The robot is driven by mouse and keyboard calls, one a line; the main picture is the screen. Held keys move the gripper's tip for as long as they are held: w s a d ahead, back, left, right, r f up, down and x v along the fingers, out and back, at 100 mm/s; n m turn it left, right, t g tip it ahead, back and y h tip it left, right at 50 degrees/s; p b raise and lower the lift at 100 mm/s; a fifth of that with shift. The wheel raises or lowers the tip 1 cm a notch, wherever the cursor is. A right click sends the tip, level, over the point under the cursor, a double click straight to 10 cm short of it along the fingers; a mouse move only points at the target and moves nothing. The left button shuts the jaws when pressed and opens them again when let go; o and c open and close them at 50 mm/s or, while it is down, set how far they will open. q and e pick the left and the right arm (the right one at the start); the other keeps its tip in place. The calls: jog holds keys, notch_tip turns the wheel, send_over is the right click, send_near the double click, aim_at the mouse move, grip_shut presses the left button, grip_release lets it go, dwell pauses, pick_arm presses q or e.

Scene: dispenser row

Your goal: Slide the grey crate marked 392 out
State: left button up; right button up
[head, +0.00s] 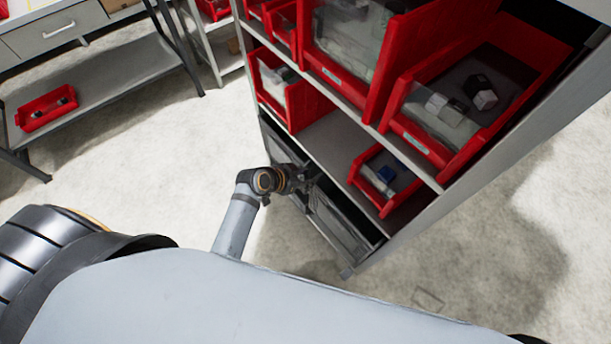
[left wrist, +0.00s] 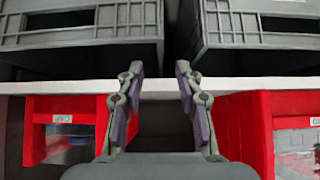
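Two grey crates sit side by side on the lowest level of the shelf unit in the head view, one further back (head: 281,145) and one nearer (head: 342,228). In the left wrist view a grey crate front stands at upper left (left wrist: 82,32) and another at upper right (left wrist: 262,30), with a dark gap between them. I cannot read 392 on either. My left gripper (head: 307,178) is in front of the crates. In the left wrist view its fingers (left wrist: 161,85) are apart with nothing between them, near the gap and the shelf edge. My right gripper is not in view.
A pale shelf edge (left wrist: 250,84) crosses the left wrist view, with red bins beside it (left wrist: 248,125). Red bins (head: 385,180) fill the shelves above the crates. A workbench (head: 110,75) with a red bin (head: 45,110) stands at left. The floor before the shelf is clear.

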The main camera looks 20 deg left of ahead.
aim_at(319, 176)
pick_arm(q)
jog(key=b+x, duration=0.1)
jog(key=x, duration=0.9)
jog(key=shift+w+d+f, duration=0.1)
jog(key=shift+w+f, duration=0.1)
jog(key=shift+c, duration=0.2)
grip_shut()
